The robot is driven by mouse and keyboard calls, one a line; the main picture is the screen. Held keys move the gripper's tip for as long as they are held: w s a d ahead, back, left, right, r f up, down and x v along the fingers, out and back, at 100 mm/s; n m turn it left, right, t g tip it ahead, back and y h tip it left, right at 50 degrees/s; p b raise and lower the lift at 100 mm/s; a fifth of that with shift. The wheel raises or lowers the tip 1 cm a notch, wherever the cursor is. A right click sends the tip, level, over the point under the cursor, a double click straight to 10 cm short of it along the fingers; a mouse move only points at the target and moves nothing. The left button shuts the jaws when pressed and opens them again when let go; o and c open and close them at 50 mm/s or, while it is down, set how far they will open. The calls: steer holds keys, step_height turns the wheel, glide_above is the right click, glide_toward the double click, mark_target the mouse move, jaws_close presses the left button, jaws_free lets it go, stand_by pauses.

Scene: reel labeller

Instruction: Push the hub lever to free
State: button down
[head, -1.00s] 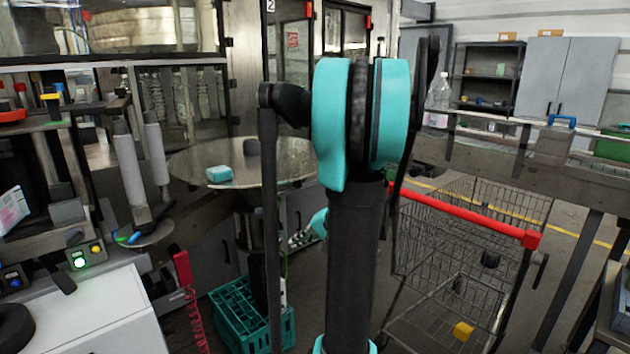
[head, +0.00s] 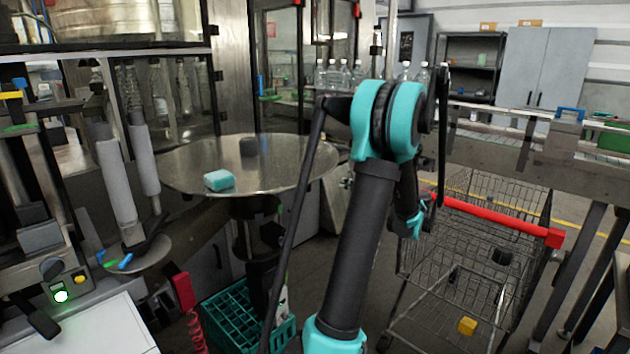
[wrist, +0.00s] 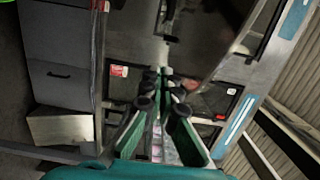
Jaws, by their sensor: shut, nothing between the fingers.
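The reel hub is a grey disc (head: 165,252) low on the labeller at the left of the head view, below two pale rolls. A black lever (head: 150,236) lies across it, with a blue and a green mark at its left edge. The lever's exact setting is too small to tell.
A round steel table (head: 290,180) with a teal block (head: 219,180) stands between the hub and my arm. A teal crate (head: 225,318) is on the floor below. A wire cart (head: 480,270) with a red handle stands at the right. A lit button panel (head: 70,291) is at the lower left.

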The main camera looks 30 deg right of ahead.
steer(key=shift+w, duration=0.1)
steer(key=w+a, duration=0.6)
steer(key=a, duration=0.1)
steer(key=shift+w, duration=0.15)
stand_by(0.5)
